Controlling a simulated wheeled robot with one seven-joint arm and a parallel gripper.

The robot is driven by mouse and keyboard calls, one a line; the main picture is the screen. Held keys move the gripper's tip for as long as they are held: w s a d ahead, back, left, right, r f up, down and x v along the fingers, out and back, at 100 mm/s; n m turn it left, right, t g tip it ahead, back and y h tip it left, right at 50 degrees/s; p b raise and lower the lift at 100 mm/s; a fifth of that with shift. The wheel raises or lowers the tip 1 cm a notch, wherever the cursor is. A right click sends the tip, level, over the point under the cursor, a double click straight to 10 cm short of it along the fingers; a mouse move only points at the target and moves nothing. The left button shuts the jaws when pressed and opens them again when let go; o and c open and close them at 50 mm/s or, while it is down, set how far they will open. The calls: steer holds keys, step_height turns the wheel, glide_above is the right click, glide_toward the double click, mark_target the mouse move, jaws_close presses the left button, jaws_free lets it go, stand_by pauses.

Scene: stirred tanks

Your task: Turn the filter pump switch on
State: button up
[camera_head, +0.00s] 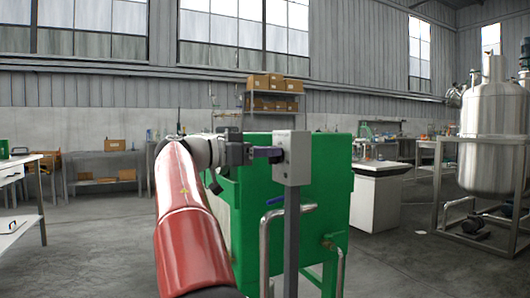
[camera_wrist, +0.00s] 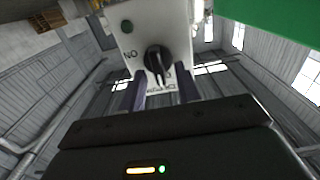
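The filter pump switch is a grey box (camera_head: 298,160) on a grey post in the head view. Its dial side is hidden there. In the wrist view the box's pale face (camera_wrist: 133,36) carries a black rotary knob (camera_wrist: 156,60), a dark green round spot and printed letters, partly covered. My gripper (camera_head: 272,153) is at the left side of the box, level with its upper part. In the wrist view my gripper (camera_wrist: 158,88) has its two fingers apart, one on each side of the knob's lower end. I cannot tell whether they touch it.
A large green panel or tank (camera_head: 330,185) stands right behind the post, with bent metal pipes (camera_head: 264,250) low beside it. A white table (camera_head: 14,170) is at the left. Grey floor between them is open.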

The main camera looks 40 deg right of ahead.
steer(key=shift+c, duration=0.4)
jaws_close()
steer(key=shift+n, duration=0.4)
steer(key=shift+w+d+f+n+p, duration=0.1)
steer(key=shift+w+f+n+p, duration=0.1)
steer(key=shift+n+p, duration=2)
steer(key=shift+w+f+n+p, duration=0.15)
steer(key=shift+n+p, duration=0.6)
steer(key=shift+n, duration=2.8)
steer(key=shift+w+d+f+n+p, duration=0.1)
steer(key=shift+w+f+n+p, duration=0.1)
steer(key=shift+n+p, duration=2)
steer(key=shift+n+b, duration=0.65)
steer(key=shift+n, duration=0.2)
